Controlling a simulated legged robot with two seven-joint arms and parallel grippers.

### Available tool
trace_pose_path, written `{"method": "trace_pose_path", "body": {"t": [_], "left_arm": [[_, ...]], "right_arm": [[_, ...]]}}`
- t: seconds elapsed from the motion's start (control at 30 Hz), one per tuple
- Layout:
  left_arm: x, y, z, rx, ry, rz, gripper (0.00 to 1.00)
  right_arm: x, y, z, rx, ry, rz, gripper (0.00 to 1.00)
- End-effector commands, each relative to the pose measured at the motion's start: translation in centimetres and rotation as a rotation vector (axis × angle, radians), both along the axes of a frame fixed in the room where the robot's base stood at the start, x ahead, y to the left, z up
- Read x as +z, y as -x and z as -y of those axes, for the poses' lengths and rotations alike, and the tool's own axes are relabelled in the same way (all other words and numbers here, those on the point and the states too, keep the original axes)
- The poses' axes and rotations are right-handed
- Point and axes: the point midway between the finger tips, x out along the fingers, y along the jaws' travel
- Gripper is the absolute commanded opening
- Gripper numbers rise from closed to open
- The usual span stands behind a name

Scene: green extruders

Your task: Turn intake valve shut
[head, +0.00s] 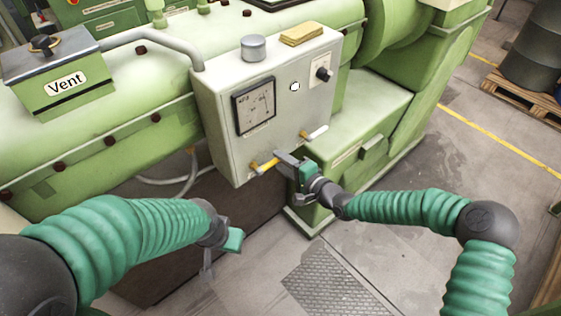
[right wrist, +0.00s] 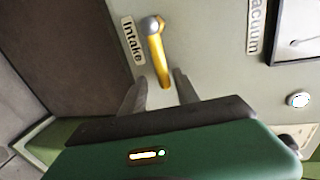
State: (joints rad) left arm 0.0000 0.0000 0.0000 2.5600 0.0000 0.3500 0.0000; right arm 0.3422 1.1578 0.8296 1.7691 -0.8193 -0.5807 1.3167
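The intake valve is a yellow lever (right wrist: 157,55) on a silver pivot beside the "Intake" label (right wrist: 133,43) in the right wrist view. In the head view the yellow lever (head: 265,165) sits low on the front of the grey control box (head: 222,135). My right gripper (head: 283,158) is at the lever. In the right wrist view my right gripper (right wrist: 162,88) is open, with the lever's free end between its two fingers and gaps at the sides. My left gripper (head: 219,252) hangs low in front of the machine, away from the box; its opening is unclear.
A second valve lever (head: 314,134) sits to the right on the box. The box also carries a gauge (head: 254,105) and a black knob (head: 323,74). A green "Vent" box (head: 62,85) stands left. A pallet (head: 525,98) with a drum is at far right. Floor in front is clear.

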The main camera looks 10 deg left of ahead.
Motion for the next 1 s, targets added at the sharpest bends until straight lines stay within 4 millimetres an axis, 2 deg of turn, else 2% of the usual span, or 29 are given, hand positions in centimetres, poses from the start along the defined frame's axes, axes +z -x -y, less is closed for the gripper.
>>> {"method": "trace_pose_path", "body": {"t": [0.23,0.37,0.47,0.8,1.0], "left_arm": [[0.0,0.0,0.0,0.0,0.0,0.0,0.36],[-0.1,0.0,0.0,0.0,0.0,0.0,0.36],[-0.3,0.0,0.0,0.0,0.0,0.0,0.36],[-0.3,0.0,0.0,0.0,0.0,0.0,0.36],[-0.1,0.0,0.0,0.0,0.0,0.0,0.36]], "right_arm": [[0.2,0.1,-0.3,0.002,-0.002,0.004,0.37],[0.5,0.6,0.6,0.002,-0.001,0.005,0.37],[0.8,1.9,2.4,-0.001,-0.002,0.004,0.37],[2.7,7.6,10.2,-0.003,-0.003,0.002,0.37],[3.3,9.7,12.7,0.0,-0.003,0.001,0.37]]}}
